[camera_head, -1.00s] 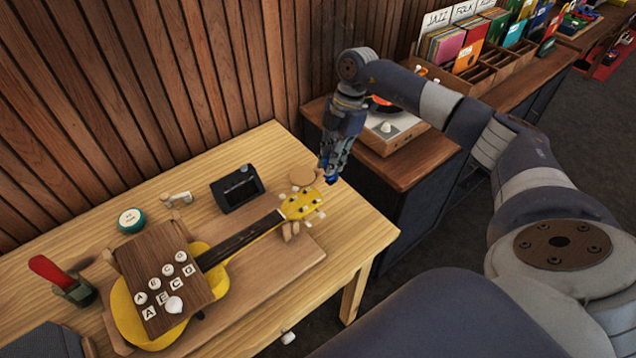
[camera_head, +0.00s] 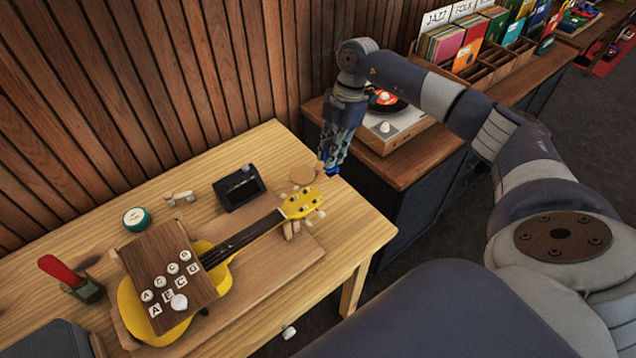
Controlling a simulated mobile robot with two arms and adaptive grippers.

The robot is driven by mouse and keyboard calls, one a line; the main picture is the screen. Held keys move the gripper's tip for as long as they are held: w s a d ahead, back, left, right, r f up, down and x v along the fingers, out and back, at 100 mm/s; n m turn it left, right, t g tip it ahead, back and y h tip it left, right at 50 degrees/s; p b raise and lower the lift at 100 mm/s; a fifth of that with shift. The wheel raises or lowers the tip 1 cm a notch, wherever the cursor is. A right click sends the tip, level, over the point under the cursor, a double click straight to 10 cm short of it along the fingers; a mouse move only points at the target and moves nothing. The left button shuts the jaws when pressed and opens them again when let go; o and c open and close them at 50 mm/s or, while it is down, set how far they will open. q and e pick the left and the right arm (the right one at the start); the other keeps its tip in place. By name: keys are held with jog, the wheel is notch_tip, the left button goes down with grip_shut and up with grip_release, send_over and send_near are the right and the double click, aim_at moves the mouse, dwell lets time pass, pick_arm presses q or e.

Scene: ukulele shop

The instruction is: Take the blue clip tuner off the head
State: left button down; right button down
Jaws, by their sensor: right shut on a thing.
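A yellow ukulele lies on a wooden board on the table, its head (camera_head: 298,203) pointing to the upper right. A small blue thing, the clip tuner (camera_head: 333,170), shows at the tips of my right gripper (camera_head: 329,165). My right gripper is shut on it, beyond the end of the head and close to the table's back right edge. The tuner looks apart from the head, though the fingers partly hide it. My left gripper is not in view.
A wooden board (camera_head: 287,262) lies under the ukulele. A dark small box (camera_head: 239,188), a green round tin (camera_head: 136,219) and a red-handled tool (camera_head: 62,272) stand nearby. A record player (camera_head: 398,124) sits on the cabinet behind my right arm. The table's front right corner is clear.

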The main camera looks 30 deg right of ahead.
jog(key=shift+a+p+v, duration=0.25)
jog(key=shift+p+v, duration=0.6)
jog(key=shift+v, duration=0.15)
jog(key=shift+r, duration=0.15)
